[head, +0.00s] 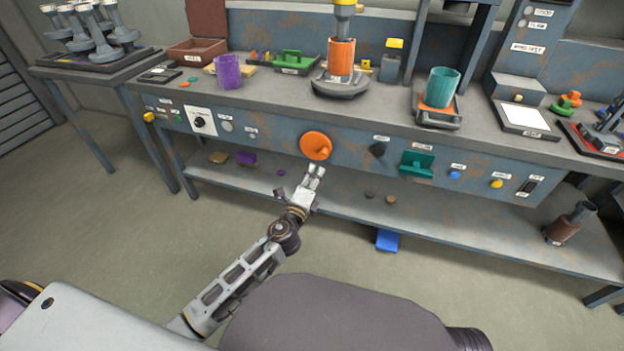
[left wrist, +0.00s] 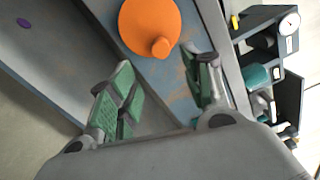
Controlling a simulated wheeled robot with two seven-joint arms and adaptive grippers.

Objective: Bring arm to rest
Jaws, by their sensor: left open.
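My left arm reaches up from the lower left in the head view. Its gripper (head: 312,178) is open and empty, just below the orange round knob (head: 314,146) on the bench's front panel. In the left wrist view the green-padded fingers (left wrist: 160,90) are spread apart. The orange knob (left wrist: 150,25) with its handle lies beyond the fingertips there, and nothing is between the fingers. I cannot tell the exact gap between gripper and knob. My right gripper is not in view.
The workbench (head: 270,110) spans the view, with a lower shelf (head: 340,200) behind the gripper. An orange cylinder (head: 341,58), a purple cup (head: 228,72) and a teal cup (head: 441,88) stand on top. A green handle (head: 416,163) sticks out right of the knob. The floor in front is mostly clear.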

